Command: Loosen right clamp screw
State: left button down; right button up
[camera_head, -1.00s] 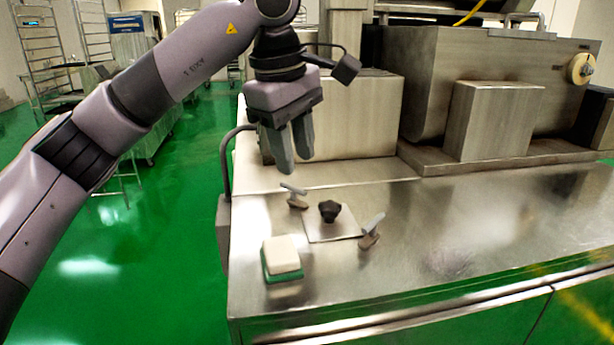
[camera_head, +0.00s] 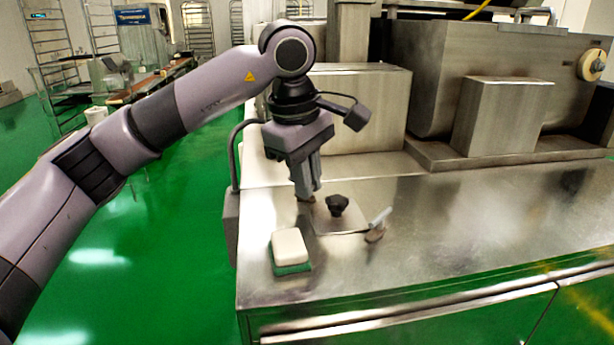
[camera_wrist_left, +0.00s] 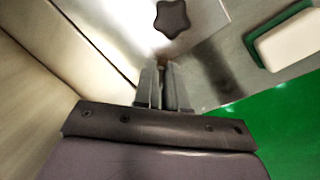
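Two small clamp screws with flat handles stand at the steel plate (camera_head: 338,222) on the table. The clamp screw at the plate's right (camera_head: 377,225) is in plain view with its handle tilted up. The clamp screw at the plate's left is almost wholly hidden behind my left gripper (camera_head: 307,193), which points down onto it. In the left wrist view, the left gripper's fingers (camera_wrist_left: 166,75) are close together around or just above this screw. Whether they grip it cannot be told. My right gripper is not in view. Which screw is the task's right one is unclear.
A black star knob (camera_head: 337,205) stands on the plate; it also shows near the fingers in the left wrist view (camera_wrist_left: 172,18). A white and green block (camera_head: 290,248) lies at the front left. Steel housings (camera_head: 365,105) stand behind. The table's right side is clear.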

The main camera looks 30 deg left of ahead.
pick_arm(q)
jog(key=shift+w+r+n, duration=0.1)
jog(key=shift+n, duration=0.3)
jog(key=n, duration=0.2)
jog(key=n+y, duration=0.1)
jog(key=shift+w+d+n, duration=0.1)
jog(key=shift+w+n, duration=0.2)
jog(key=shift+n, duration=0.1)
jog(key=n, duration=0.4)
jog(key=shift+w+r+y+p, duration=0.1)
jog(key=shift+w+y+p, duration=0.2)
jog(key=shift+w+y, duration=0.1)
jog(key=n, duration=0.5)
jog(key=shift+w+a+g+y+p, duration=0.25)
jog(key=shift+g+y+p, duration=0.05)
jog(key=shift+g+p, duration=0.1)
jog(key=shift+w+a+n+g+y+p, duration=0.1)
jog(key=shift+n+g+p, duration=0.1)
jog(key=shift+n, duration=0.55)
jog(key=shift+w+a+n+g+y+p, duration=0.1)
jog(key=shift+n+p, duration=0.05)
jog(key=shift+n, duration=0.55)
jog(key=shift+a+n+g+y+p, duration=0.1)
jog(key=shift+n+p, duration=0.1)
jog(key=shift+n, duration=0.55)
jog(key=c, duration=1.2)
grip_release()
jog(key=shift+s, duration=0.1)
jog(key=shift+c, duration=0.2)
jog(key=v, duration=0.7)
